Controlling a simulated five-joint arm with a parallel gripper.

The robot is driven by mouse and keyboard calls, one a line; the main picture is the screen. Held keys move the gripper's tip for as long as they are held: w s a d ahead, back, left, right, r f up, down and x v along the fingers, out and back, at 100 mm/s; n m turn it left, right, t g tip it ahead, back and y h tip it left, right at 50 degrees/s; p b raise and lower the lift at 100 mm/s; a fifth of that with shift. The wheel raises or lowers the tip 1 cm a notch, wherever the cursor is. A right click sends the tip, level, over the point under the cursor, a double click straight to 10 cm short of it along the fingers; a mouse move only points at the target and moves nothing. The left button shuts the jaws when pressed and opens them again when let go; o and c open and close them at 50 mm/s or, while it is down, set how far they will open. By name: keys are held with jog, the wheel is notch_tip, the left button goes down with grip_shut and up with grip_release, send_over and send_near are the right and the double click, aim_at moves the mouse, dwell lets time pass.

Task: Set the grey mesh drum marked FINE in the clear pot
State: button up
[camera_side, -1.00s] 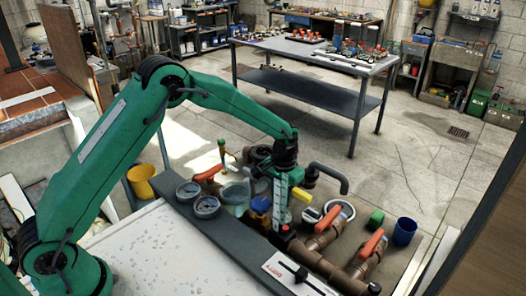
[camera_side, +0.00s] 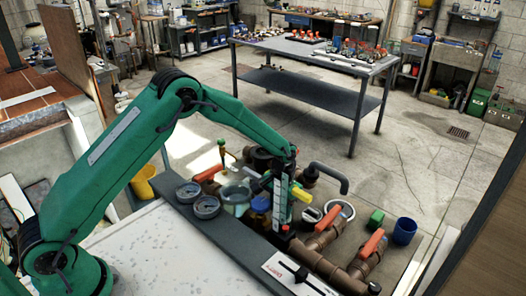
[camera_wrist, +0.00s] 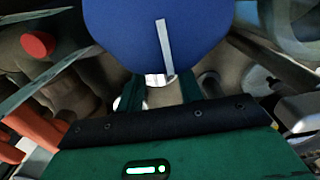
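Two grey round drums, a left one (camera_side: 187,191) and a right one (camera_side: 207,207), stand on the dark ledge in the side view. No FINE mark can be read on either. The clear pot (camera_side: 236,196) appears just right of them as a pale, see-through vessel. My gripper (camera_side: 281,190) is to the right of the pot, low among the pipes, its fingertips hard to make out. In the wrist view two green finger parts show with a gap between them. A large blue round thing (camera_wrist: 158,35) with a white stripe covers their far ends; whether they touch it is unclear.
Brown pipes with orange handles (camera_side: 373,243) crowd the pit at right. A white-and-green upright strip (camera_side: 281,208) shows at my gripper. A yellow cup (camera_side: 142,182) stands left of the ledge.

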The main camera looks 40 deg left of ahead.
grip_shut()
jog(key=shift+r, duration=0.15)
notch_tip(320, 180, up, 18)
dwell(0.9)
dwell(0.5)
